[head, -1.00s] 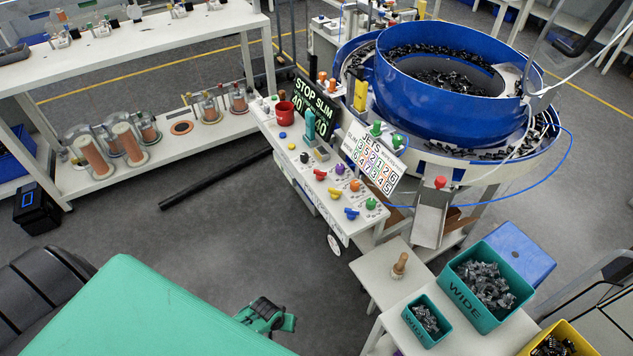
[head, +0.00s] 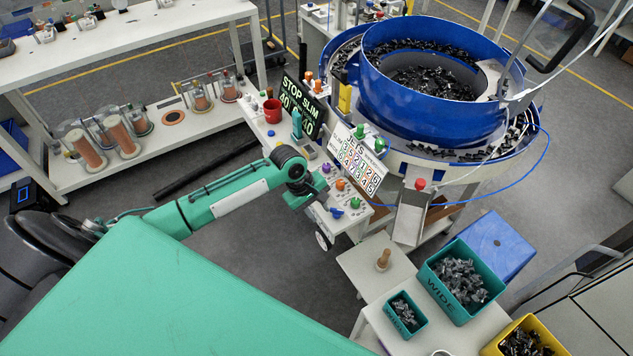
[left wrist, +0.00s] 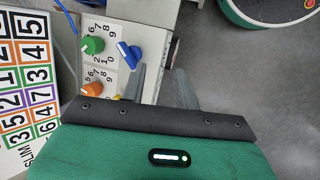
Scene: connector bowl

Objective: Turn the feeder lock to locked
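The control panel (head: 352,222) carries coloured knobs and levers. I cannot tell from the pictures which one is the feeder lock. In the left wrist view a blue lever (left wrist: 128,55) sits beside a green dial knob (left wrist: 93,45) and an orange one (left wrist: 92,88). The same blue lever (head: 336,212) shows in the head view. My left gripper (head: 312,200) is over the panel's front edge. In the left wrist view its two fingers (left wrist: 161,88) are apart with nothing between them, beside the blue lever and not visibly holding it. My arm hides part of the panel. My right gripper is not in view.
The blue bowl feeder (head: 430,85) stands behind the panel. A number card (head: 357,163) and a red mug (head: 272,111) stand on the panel bench. Green bins (head: 440,295) and a wooden-handled tool (head: 383,258) are at the right. The floor in front is open.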

